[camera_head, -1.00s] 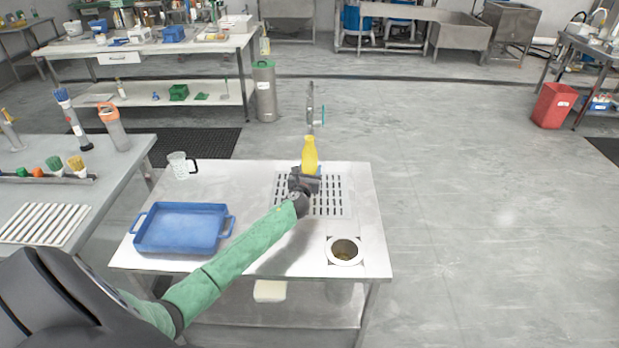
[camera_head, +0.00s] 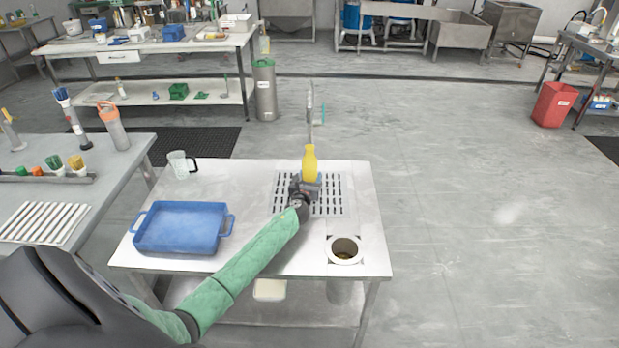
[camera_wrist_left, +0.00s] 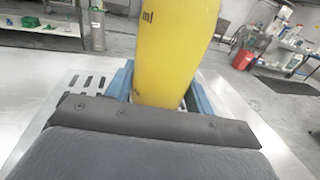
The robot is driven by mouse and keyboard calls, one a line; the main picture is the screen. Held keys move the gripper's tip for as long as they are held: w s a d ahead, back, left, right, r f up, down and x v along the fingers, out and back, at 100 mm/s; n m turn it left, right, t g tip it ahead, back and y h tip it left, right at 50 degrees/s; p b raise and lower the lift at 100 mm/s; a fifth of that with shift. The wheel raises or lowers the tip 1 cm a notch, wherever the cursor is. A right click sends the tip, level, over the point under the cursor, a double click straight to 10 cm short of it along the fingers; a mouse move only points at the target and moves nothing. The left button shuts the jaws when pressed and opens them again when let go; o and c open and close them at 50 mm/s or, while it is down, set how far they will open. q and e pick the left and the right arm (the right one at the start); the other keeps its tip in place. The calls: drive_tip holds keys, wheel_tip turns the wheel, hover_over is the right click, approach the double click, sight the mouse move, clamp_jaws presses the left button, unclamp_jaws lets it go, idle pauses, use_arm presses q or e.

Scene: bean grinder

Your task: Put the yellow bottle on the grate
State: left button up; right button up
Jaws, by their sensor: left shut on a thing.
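The yellow bottle (camera_head: 309,163) is upright at the slotted grate (camera_head: 336,204) in the table top. In the head view its lower part is hidden behind my left gripper (camera_head: 309,183). My left gripper is shut on the bottle, with a blue finger on either side of it in the left wrist view, where the bottle (camera_wrist_left: 174,50) fills the upper middle. Some grate slots (camera_wrist_left: 88,82) show left of the bottle there. I cannot tell whether the bottle's base touches the grate. My right gripper is not in view.
On the same metal table (camera_head: 262,170) are a blue tray (camera_head: 182,250) at the left, a clear jug (camera_head: 178,165) at the back left and a round white-rimmed opening (camera_head: 345,250) at the front right. A tap (camera_head: 310,105) rises behind the grate.

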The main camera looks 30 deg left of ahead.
use_arm(q)
drive_tip(key=o, duration=1.2)
drive_tip(key=shift+o, duration=0.2)
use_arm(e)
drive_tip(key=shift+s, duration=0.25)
use_arm(q)
drive_tip(key=shift+r, duration=0.15)
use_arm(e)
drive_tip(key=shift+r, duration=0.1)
use_arm(q)
drive_tip(key=v, duration=0.3)
drive_tip(key=shift+s+d, duration=0.1)
drive_tip(key=shift+s, duration=0.2)
drive_tip(key=b+v, duration=0.1)
drive_tip(key=v, duration=0.5)
drive_tip(key=shift+s+d, duration=0.15)
drive_tip(key=shift+s, duration=0.15)
drive_tip(key=shift+b+v, duration=0.3)
drive_tip(key=shift+v, duration=0.55)
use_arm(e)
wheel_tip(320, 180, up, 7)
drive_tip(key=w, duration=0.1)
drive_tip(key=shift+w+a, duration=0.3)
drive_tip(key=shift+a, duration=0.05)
